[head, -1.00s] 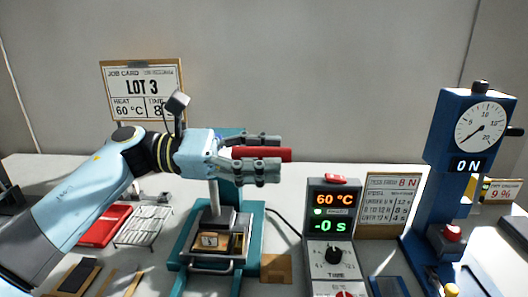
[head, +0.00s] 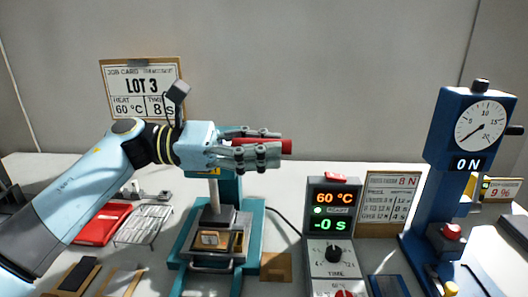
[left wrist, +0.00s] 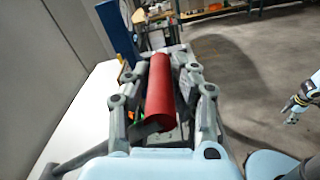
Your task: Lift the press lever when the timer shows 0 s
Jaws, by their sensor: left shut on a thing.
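The heat press (head: 252,222) is a teal frame with a pale column and a dark press head (head: 222,216). A small framed piece (head: 210,239) lies on its bed. The red press lever (head: 286,146) sticks out at the top. My left gripper (head: 268,149) is shut on the lever, and its fingers hide part of it. In the left wrist view the red lever (left wrist: 161,90) lies between both fingers. The timer box (head: 331,226) reads 60 °C and 0 s. My right gripper (left wrist: 298,103) shows small at the right edge of the left wrist view.
A job card (head: 143,88) reads LOT 3, 60 °C, 8 s. A red tray (head: 98,226) and a wire rack (head: 145,225) stand left of the press. A blue gauge stand (head: 417,232) reading 0 N is at the right, with a value card (head: 390,203) beside it.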

